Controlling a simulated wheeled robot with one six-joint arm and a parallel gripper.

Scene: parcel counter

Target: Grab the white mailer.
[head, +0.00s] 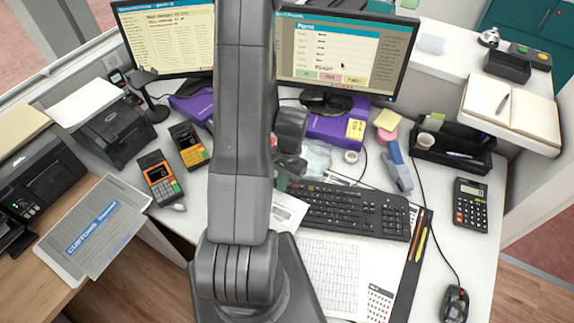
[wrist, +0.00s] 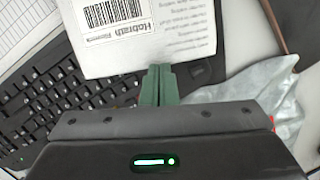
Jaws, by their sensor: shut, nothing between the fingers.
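A flat white packet (wrist: 180,38) with a barcode and printed lines lies at the top of the wrist view, beside the keyboard. It looks like the white mailer. In the head view, the white packet (head: 289,211) shows partly behind my arm. My gripper (wrist: 160,70) has its green fingers together, with nothing between them. The fingertips are at the packet's lower edge in the wrist view; I cannot tell whether they touch it. A crumpled pale plastic bag (wrist: 245,92) lies to the right of the fingers.
The black keyboard (head: 345,208) is close beside the packet. Printed sheets (head: 335,265) lie in front of it. A stapler (head: 397,170), a calculator (head: 470,204) and a mouse (head: 455,303) are on the right. Two card terminals (head: 160,177) stand on the left.

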